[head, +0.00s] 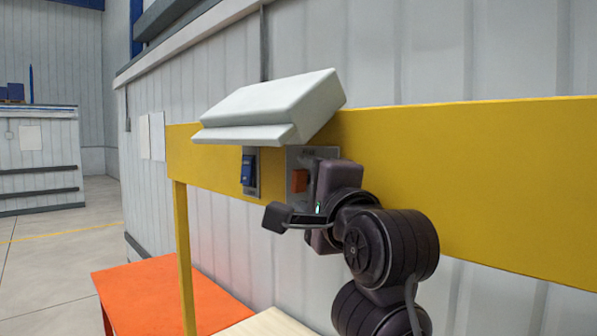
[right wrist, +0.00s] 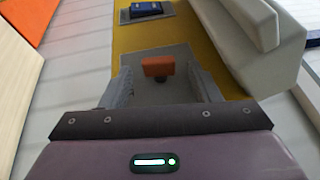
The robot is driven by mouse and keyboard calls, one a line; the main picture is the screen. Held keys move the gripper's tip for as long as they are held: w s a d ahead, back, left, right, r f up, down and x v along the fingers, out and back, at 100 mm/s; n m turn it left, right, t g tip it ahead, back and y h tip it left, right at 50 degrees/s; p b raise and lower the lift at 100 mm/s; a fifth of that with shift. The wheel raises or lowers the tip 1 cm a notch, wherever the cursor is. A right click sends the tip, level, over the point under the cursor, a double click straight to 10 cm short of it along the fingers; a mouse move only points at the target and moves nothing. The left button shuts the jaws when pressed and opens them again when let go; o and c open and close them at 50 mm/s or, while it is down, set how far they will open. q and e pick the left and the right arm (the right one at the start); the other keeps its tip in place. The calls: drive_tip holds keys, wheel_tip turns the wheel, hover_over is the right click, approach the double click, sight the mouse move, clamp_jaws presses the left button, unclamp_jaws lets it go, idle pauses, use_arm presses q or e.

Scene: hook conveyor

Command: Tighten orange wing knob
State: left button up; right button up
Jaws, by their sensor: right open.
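The orange wing knob (head: 299,181) sits on a grey plate (head: 296,155) fixed to the yellow beam. In the right wrist view the knob (right wrist: 158,66) shows beyond and between the two fingers, with its short stem below it. My right gripper (right wrist: 160,85) is open, one finger on each side of the knob, with a visible gap on both sides. In the head view my right gripper (head: 308,178) is at the plate, and its body hides part of the plate. My left gripper is in neither view.
A white sloped cover (head: 270,105) overhangs the plate. A blue switch (head: 247,170) is on the beam left of the knob. The yellow beam (head: 450,180) runs right along the wall. An orange table (head: 155,295) and a pale surface (head: 268,325) lie below.

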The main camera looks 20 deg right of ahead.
sight(300, 183)
drive_tip(key=shift+w+d+r+p, duration=0.15)
drive_tip(key=shift+w+p, duration=0.5)
drive_tip(key=shift+w, duration=1.3)
drive_tip(key=c, duration=1)
